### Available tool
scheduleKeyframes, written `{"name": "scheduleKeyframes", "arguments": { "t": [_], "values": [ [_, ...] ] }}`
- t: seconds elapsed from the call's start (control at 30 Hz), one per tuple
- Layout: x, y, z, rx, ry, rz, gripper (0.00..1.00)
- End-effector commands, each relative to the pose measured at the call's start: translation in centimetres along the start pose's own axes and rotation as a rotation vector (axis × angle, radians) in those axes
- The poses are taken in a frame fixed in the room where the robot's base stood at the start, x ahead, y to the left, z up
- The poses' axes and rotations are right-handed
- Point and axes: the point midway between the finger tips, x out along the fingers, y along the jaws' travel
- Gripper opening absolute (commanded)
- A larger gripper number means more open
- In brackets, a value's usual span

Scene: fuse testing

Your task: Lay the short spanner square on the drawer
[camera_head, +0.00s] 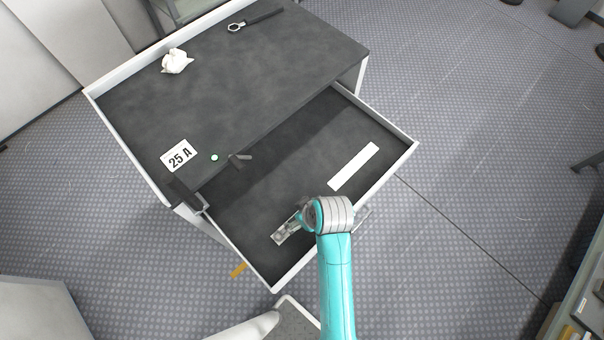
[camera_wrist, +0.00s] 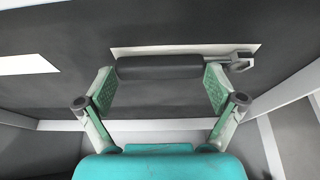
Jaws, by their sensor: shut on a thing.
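The spanner has a black handle (camera_wrist: 158,67) and a metal open jaw (camera_wrist: 238,61) pointing right in the wrist view. My gripper (camera_wrist: 159,84) is shut on the handle, one green finger at each end. The spanner lies roughly along a white strip (camera_wrist: 180,49) on the drawer floor, covering much of it. I cannot tell whether it touches the floor. In the head view my wrist hides most of it, over the near left part of the open drawer (camera_head: 245,185).
A bare white strip (camera_head: 353,166) lies in the drawer's right part. Raised white walls edge the drawer. On the cabinet top are a ring-ended spanner (camera_head: 255,19), crumpled white paper (camera_head: 176,61), a "25 A" card (camera_head: 179,156) and a small white disc (camera_head: 214,157).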

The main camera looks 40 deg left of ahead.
Motion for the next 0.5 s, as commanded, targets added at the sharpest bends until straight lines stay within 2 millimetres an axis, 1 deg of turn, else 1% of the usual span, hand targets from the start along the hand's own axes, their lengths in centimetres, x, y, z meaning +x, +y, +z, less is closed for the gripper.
{"name": "scheduleKeyframes", "arguments": {
  "t": [0.33,0.37,0.4,0.5],
  "values": [
    [0.25,0.02,0.08,0.0,0.001,0.0,0.56],
    [0.29,0.02,0.1,0.0,0.001,0.0,0.95],
    [0.26,0.03,0.08,0.0,0.001,0.001,1.0],
    [0.25,0.03,0.08,0.0,0.001,0.001,1.0]
  ]
}}
